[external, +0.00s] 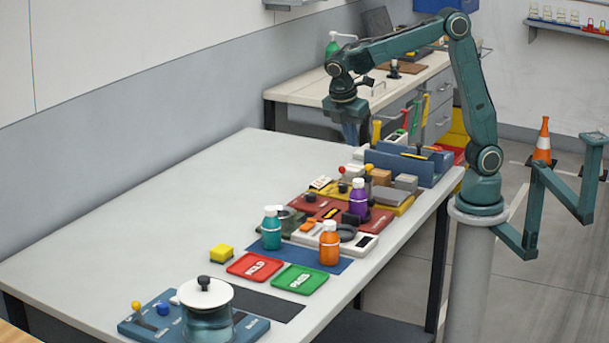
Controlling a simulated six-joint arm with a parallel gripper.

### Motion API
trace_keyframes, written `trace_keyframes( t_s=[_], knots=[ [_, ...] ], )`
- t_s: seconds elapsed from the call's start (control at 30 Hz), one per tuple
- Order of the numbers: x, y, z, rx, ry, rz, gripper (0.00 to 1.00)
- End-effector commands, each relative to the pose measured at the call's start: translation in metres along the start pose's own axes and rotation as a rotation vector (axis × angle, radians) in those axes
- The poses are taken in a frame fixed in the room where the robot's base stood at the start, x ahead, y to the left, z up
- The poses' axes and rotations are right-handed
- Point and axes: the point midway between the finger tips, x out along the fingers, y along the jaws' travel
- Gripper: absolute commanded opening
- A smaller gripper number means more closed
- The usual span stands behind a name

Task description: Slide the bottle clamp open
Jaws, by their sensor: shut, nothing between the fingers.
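My gripper (350,140) hangs pointing down above the far end of the table, shut and empty, apart from the fixtures. A purple bottle (358,198) with a white cap stands at a dark red fixture (325,208) that has black parts and knobs; this may be the bottle clamp, but I cannot tell its slide position. A dark green device (291,217) beside the teal bottle is partly hidden.
A blue trough (440,167) stands at the far right. The table's left side (150,210) is clear.

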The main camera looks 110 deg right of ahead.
Motion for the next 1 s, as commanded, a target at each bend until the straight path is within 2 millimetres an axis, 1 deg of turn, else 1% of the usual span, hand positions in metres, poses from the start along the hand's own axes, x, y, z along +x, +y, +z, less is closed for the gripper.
trace_keyframes(
  t_s=[0.03,0.2,0.4,0.77,1.0],
  knots=[
    [-0.005,0.000,-0.001,0.000,0.002,0.001,0.00],
    [-0.015,0.001,0.000,-0.001,-0.001,0.003,0.00],
    [-0.024,0.000,0.000,-0.002,0.000,0.001,0.00],
    [-0.027,0.000,0.000,0.000,0.002,0.001,0.00],
    [-0.032,-0.006,0.010,0.034,0.024,0.029,0.00]
  ],
)
